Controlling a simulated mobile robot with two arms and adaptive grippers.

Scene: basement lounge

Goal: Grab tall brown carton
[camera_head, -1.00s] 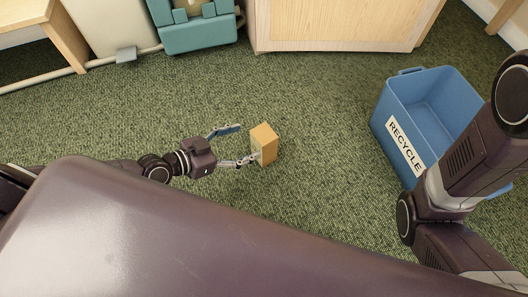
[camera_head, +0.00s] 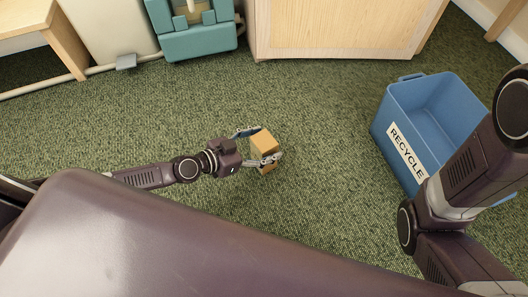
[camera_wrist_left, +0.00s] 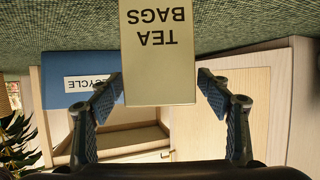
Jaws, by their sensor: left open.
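The tall brown carton (camera_head: 264,144) stands on the green carpet in the middle of the head view. In the left wrist view the carton (camera_wrist_left: 157,60) shows upside-down lettering, "TEA BAGS", and sits between the two fingers. My left gripper (camera_head: 262,147) is open, with one finger on the carton's far side and one on its near side. In the left wrist view gaps show between the carton and the left gripper's fingers (camera_wrist_left: 160,110), with the right-hand gap wider. My right gripper is out of view.
A blue recycle bin (camera_head: 404,150) stands on the carpet at the right, beside my right arm. A light wooden cabinet (camera_head: 345,28) and a teal item (camera_head: 197,38) stand at the back. The carpet between carton and bin is clear.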

